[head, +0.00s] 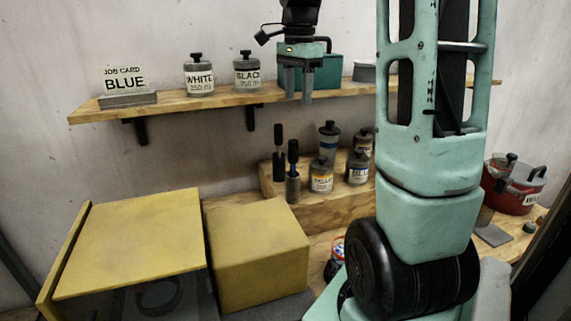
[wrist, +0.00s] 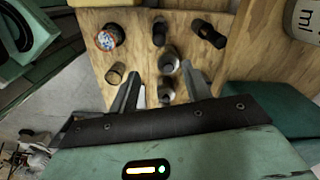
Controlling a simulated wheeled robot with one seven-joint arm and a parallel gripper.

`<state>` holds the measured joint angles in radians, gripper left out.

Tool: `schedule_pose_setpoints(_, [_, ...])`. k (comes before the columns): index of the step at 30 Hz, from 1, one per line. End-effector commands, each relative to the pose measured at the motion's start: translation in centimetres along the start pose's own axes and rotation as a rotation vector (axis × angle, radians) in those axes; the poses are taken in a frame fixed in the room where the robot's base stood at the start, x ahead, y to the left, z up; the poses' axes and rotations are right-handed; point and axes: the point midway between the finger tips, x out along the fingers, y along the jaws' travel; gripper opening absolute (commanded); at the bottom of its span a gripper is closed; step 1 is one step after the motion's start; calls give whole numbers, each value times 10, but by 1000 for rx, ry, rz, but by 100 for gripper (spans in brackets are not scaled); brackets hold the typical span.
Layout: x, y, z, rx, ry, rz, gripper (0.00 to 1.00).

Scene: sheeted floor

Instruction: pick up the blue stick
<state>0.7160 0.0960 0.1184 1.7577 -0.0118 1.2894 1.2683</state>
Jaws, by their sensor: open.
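No plainly blue stick stands out in either view. Two slim dark-topped stick-like items, one farther left (head: 279,160) and one nearer (head: 293,178), stand by the wooden step in the head view; their colour is hard to tell. A bottle labelled BLUE (head: 358,170) stands on the step to their right. My gripper (head: 296,97) is open and empty, pointing down in front of the wall shelf, well above the step. In the wrist view my gripper (wrist: 162,76) has its fingers spread, with small dark-capped containers (wrist: 168,60) seen below and between them.
The wooden shelf (head: 180,101) carries a BLUE job card (head: 125,82), WHITE and BLACK bottles and a green box (head: 318,72). Yellow boxes (head: 258,250) fill the left front. A red pot (head: 512,190) is at right.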

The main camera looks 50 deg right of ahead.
Motion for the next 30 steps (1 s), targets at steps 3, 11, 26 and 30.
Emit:
schedule_pose_setpoints(3, [24,1,0,0,-2,5,48])
schedule_pose_setpoints(11, [75,1,1,-3,-2,4,48])
schedule_pose_setpoints(26, [126,0,12,-5,-3,5,48])
schedule_pose_setpoints(30, [142,0,11,-3,-1,1,48])
